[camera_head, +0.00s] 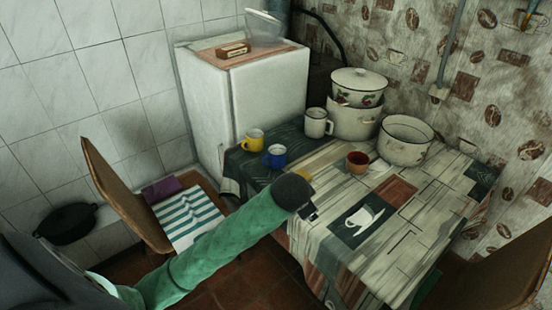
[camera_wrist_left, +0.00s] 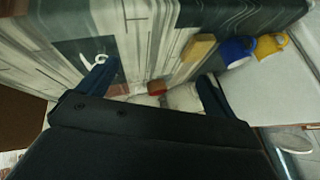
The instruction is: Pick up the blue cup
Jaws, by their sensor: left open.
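The blue cup (camera_head: 275,157) stands upright near the table's left edge in the head view, just in front of a yellow cup (camera_head: 253,141). In the left wrist view the blue cup (camera_wrist_left: 236,51) is at the upper right, outside the fingers, beside the yellow cup (camera_wrist_left: 270,44). My left gripper (camera_wrist_left: 157,74) is open and empty, with both fingers apart. In the head view my dark wrist is over the near table edge, right of and nearer than the blue cup, not touching it. My right gripper is not in view.
The table (camera_head: 395,245) also holds a white mug (camera_head: 317,123), a reddish-brown cup (camera_head: 357,162), enamel pots (camera_head: 403,142) and a tan block (camera_wrist_left: 198,48). A fridge (camera_head: 262,95) stands behind its left end. A chair (camera_head: 125,195) is at the left.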

